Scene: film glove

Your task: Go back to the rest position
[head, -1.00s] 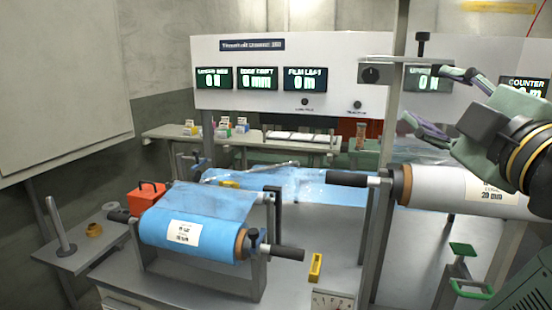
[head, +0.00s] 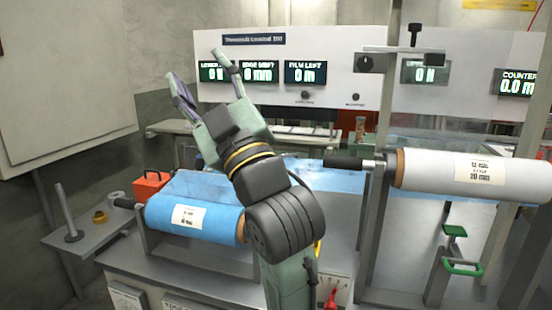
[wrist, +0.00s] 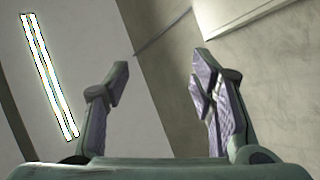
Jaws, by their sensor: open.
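My gripper (head: 203,75) is open and empty. In the head view it points up and to the left, raised in front of the console panel and above the blue film roll (head: 190,222). In the wrist view the two fingers (wrist: 158,95) stand wide apart with nothing between them, against pale wall and ceiling and a bright strip light (wrist: 48,75). My arm rises from the bottom of the head view and hides the right end of the blue roll and part of the blue film web.
A white roll (head: 460,178) sits on its stand at the right. The console (head: 340,75) with several displays is behind. A side shelf (head: 85,235) with an upright peg (head: 66,212) and an orange box (head: 151,186) are at the left. Green handles (head: 464,268) are at lower right.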

